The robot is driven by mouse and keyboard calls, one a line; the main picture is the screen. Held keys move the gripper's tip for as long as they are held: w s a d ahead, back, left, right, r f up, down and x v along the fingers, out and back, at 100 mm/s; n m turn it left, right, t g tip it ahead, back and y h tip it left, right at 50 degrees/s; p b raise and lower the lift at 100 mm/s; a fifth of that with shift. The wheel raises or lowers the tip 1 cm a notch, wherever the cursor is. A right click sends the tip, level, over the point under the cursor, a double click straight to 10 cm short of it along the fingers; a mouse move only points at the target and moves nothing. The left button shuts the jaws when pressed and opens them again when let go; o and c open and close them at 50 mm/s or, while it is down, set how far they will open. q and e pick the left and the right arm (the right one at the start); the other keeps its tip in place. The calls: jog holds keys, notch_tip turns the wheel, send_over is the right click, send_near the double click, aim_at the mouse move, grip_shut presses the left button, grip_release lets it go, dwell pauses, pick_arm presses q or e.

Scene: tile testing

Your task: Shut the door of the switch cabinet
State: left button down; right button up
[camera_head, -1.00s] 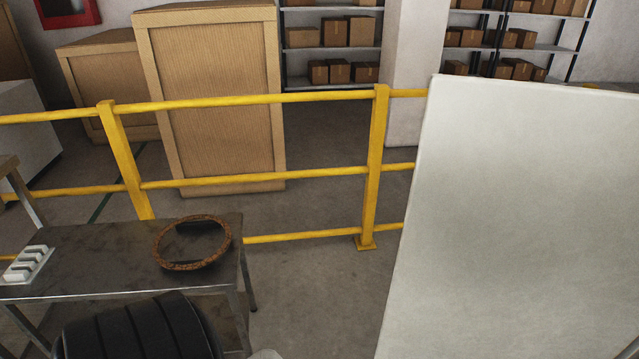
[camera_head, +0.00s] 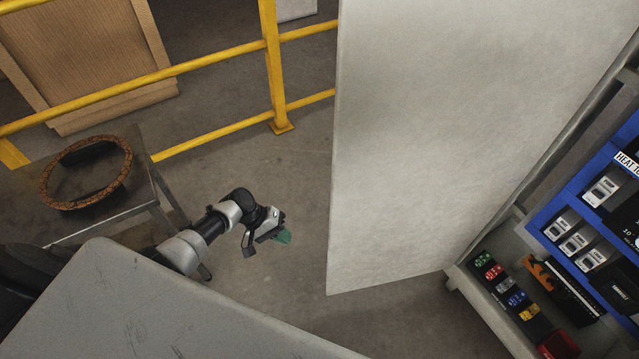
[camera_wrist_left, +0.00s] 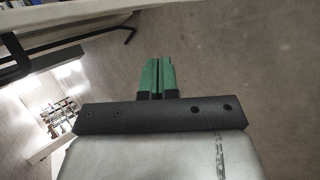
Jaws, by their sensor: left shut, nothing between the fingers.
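The switch cabinet's door (camera_head: 450,130) is a large pale grey panel. It stands open, swung out from the cabinet (camera_head: 455,280), whose inside shows at the right of the head view. My left gripper (camera_head: 284,237), with green fingertips, is to the left of the door's free edge and apart from it in the picture. In the left wrist view its green fingers (camera_wrist_left: 157,75) are together with nothing between them. My right gripper is not in view.
Inside the cabinet are blue panels with switches (camera_head: 575,240) and several coloured buttons (camera_head: 505,285). A grey surface (camera_head: 150,310) fills the lower left. A metal table with a brown ring (camera_head: 50,190) and a yellow railing (camera_head: 272,70) stand behind. Floor between railing and door is clear.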

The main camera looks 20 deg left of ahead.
pick_arm(q)
jog(key=w+r+m+h+b, duration=0.25)
jog(key=w+r+h, duration=0.35)
jog(key=r, duration=0.6)
notch_tip(320, 180, up, 17)
jog(key=w+a+m+g+h+b, duration=0.1)
jog(key=a+m+g+h+b, duration=0.15)
jog(key=m+g, duration=0.25)
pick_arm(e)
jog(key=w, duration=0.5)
pick_arm(q)
jog(key=s+r+p+x, duration=0.1)
jog(key=s+p+x, duration=0.1)
jog(key=x, duration=1.1)
jog(key=shift+r+h, duration=0.2)
jog(key=shift+h, duration=0.25)
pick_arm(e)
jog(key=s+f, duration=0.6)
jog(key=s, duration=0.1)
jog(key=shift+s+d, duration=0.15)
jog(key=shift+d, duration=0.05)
pick_arm(q)
jog(key=shift+s+d, duration=0.1)
